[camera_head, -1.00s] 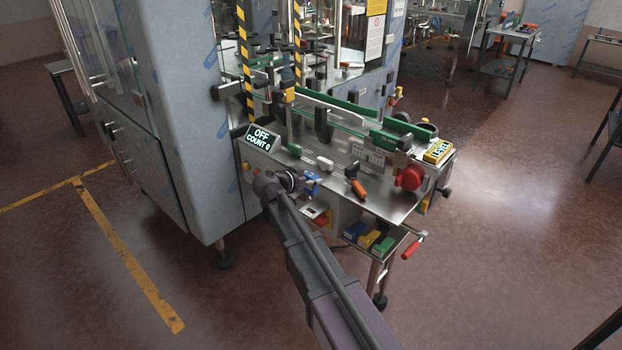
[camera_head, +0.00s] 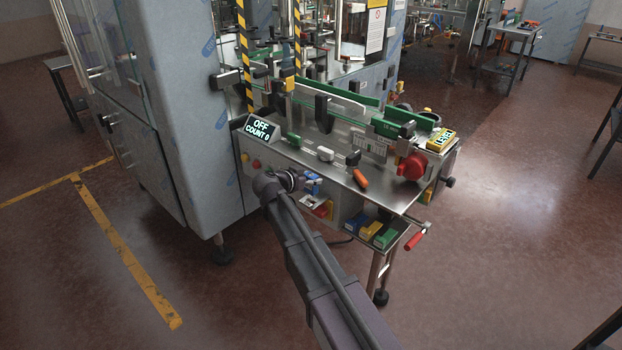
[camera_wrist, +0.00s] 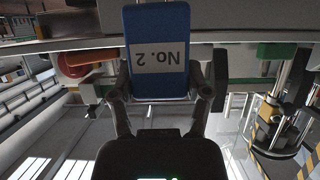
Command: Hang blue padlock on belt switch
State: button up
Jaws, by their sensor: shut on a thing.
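A blue block-shaped padlock (camera_wrist: 157,50) marked "No. 2" fills the upper middle of the wrist view, its label upside down. My gripper (camera_wrist: 160,88) is shut on it, with one finger on each side. In the head view my gripper (camera_head: 299,181) and the blue padlock (camera_head: 313,187) are close in front of the machine's front panel. A red and yellow switch (camera_head: 323,209), apparently the belt switch, is on that panel just below and right of the padlock. The padlock's shackle is not clear, and I cannot tell whether padlock and switch touch.
A display (camera_head: 261,129) reads "OFF COUNT 0". An orange-handled tool (camera_head: 360,178) and small blocks lie on the steel worktop (camera_head: 340,172). A red knob (camera_head: 411,167) is at its right. Blue, yellow and green items (camera_head: 370,231) sit on a low shelf. The floor in front is clear.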

aim_at(308, 188)
jog(key=shift+f+b, duration=1.45)
jog(key=shift+f, duration=0.1)
jog(key=shift+s+f+b, duration=0.1)
jog(key=shift+f+b, duration=0.3)
dwell(0.7)
jog(key=o, duration=1.3)
jog(key=shift+r, duration=0.15)
notch_tip(308, 188, up, 10)
jog(key=p, duration=1)
